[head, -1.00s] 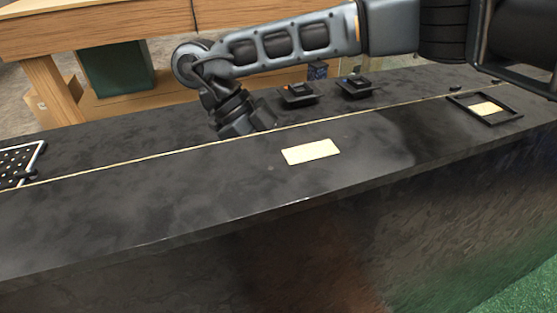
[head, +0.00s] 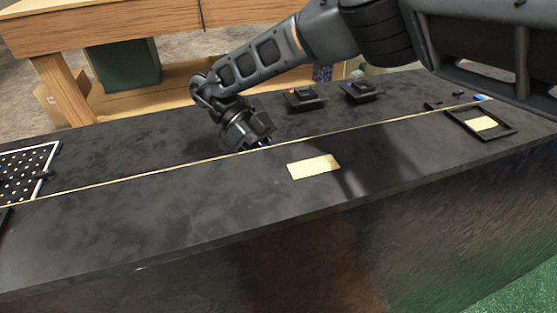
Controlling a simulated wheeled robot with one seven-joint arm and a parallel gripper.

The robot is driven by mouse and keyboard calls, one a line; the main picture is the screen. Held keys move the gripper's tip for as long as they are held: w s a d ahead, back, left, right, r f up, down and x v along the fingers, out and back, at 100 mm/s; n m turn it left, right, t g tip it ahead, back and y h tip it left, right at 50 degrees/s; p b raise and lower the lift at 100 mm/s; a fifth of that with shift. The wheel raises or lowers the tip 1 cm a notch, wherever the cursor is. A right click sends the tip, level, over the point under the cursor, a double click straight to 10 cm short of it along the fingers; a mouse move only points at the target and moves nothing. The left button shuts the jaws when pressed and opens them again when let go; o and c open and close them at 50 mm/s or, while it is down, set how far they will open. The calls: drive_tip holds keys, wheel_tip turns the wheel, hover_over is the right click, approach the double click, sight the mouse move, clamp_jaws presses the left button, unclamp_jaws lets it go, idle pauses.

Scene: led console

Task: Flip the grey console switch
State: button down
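Two small dark units on square bases stand near the far edge of the black console top (head: 190,235).
A pale plate (head: 314,166) lies on the console right of my gripper. A black frame (head: 479,123) around another pale plate is at right. A perforated panel (head: 22,172) is at far left. A wooden table (head: 110,22) stands behind. The console's front strip is mostly clear.

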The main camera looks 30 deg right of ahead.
drive_tip(key=c, duration=1.1)
unclamp_jaws()
drive_tip(key=shift+c, duration=0.2)
drive_tip(key=shift+s+t+b, duration=0.15)
drive_tip(key=shift+t+b, duration=0.15)
drive_tip(key=shift+b, duration=0.2)
